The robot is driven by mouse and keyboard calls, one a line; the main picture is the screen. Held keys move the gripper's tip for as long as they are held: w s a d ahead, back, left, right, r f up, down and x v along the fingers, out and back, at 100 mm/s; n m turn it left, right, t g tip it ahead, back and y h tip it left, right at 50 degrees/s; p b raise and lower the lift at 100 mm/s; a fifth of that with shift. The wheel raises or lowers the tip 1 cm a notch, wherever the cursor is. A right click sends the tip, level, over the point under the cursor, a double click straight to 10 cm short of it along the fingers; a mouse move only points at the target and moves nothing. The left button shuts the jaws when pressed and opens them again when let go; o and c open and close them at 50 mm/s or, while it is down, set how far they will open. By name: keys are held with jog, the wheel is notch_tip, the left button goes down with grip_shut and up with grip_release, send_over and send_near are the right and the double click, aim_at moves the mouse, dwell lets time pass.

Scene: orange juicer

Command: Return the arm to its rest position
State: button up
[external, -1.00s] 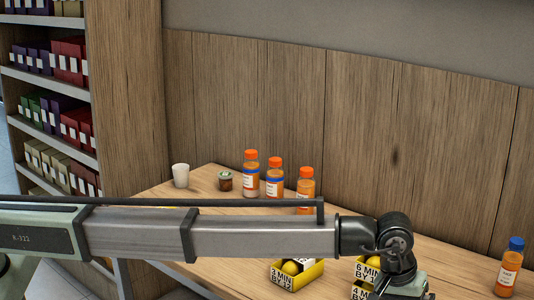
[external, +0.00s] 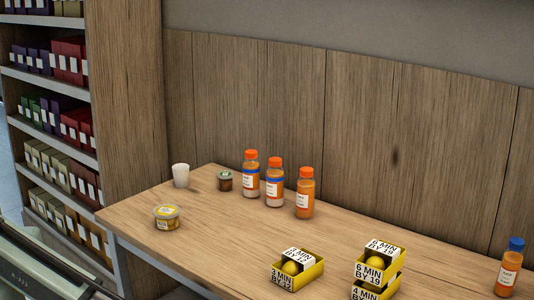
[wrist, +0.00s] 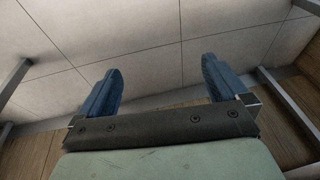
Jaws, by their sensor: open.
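My gripper (wrist: 158,88) shows in the wrist view with its two blue fingers wide apart and nothing between them. It faces a pale panelled surface, clear of the table's things. In the external view my gripper is out of frame; only a part of my arm (external: 45,270) shows at the lower left.
Three orange-capped bottles (external: 274,183), a white cup (external: 181,175), a small jar (external: 224,181) and a round tub (external: 167,217) stand on the table. Yellow boxes (external: 298,270) and a blue-capped bottle (external: 509,267) are at the right. Shelves (external: 55,120) stand at the left.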

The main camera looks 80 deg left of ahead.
jog(key=s+a+f+m+g, duration=0.1)
jog(key=s+a+f, duration=0.1)
jog(key=s+a, duration=0.35)
jog(key=s+a+f+m+g, duration=0.1)
jog(key=s+a+f+m, duration=0.15)
jog(key=s, duration=0.55)
jog(key=s+a+f+m+g, duration=0.1)
jog(key=s+a+f+g, duration=0.15)
jog(key=s, duration=0.45)
jog(key=s+a+m+g+h, duration=0.1)
jog(key=s+a+m, duration=0.1)
jog(key=s, duration=0.9)
jog(key=s+a+m+g+h, duration=0.1)
jog(key=s+a+m+g, duration=0.1)
jog(key=s, duration=0.9)
jog(key=shift+s+a+f+h, duration=0.2)
jog(key=shift+a+f+h, duration=0.15)
jog(key=shift+a, duration=0.2)
